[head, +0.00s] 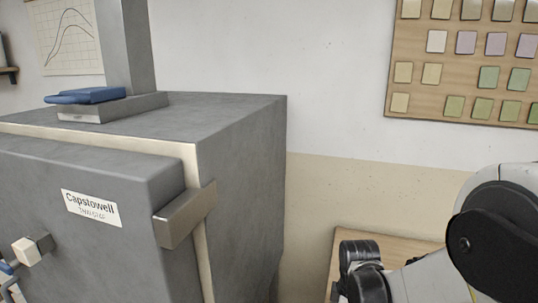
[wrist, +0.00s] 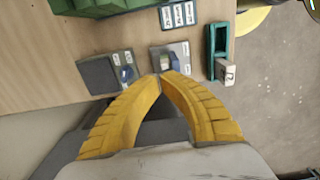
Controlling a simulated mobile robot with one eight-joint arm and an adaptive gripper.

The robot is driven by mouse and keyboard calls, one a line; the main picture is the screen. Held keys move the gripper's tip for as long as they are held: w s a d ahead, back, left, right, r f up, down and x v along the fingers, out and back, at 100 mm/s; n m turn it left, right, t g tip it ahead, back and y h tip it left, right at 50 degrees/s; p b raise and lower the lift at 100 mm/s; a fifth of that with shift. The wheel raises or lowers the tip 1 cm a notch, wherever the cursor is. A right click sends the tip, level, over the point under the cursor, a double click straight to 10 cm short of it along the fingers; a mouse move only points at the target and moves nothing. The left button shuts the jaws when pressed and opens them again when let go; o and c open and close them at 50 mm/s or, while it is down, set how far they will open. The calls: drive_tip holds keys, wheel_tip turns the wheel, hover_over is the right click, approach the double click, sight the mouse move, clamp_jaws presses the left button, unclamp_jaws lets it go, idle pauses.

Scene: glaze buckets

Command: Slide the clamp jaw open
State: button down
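My gripper (wrist: 161,77) shows in the wrist view as two yellow ribbed fingers that curve together, their tips meeting with nothing clearly seen between them. Just past the tips is a small grey plate with a pale block (wrist: 167,57) on a wooden tabletop. To its right, at the table's edge, is a dark green frame (wrist: 217,40) with a pale grey block (wrist: 227,73) at its near end. These look like a clamp and its jaw, but I cannot tell for sure. The fingertips are apart from both. The head view shows no clamp.
A grey plate with a blue part (wrist: 107,71) lies left of the tips. A green crate (wrist: 105,5) and a label card (wrist: 178,16) lie farther back. In the head view a large grey kiln (head: 240,190) fills the left; a wooden table (head: 390,245) shows at lower right.

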drive_tip(key=shift+f, duration=0.1)
drive_tip(key=shift+f+b, duration=1.6)
drive_tip(key=shift+f, duration=0.05)
drive_tip(key=shift+r, duration=0.15)
wheel_tip(320, 180, up, 7)
drive_tip(key=p, duration=0.5)
drive_tip(key=shift+w, duration=0.3)
drive_tip(key=shift+d, duration=0.1)
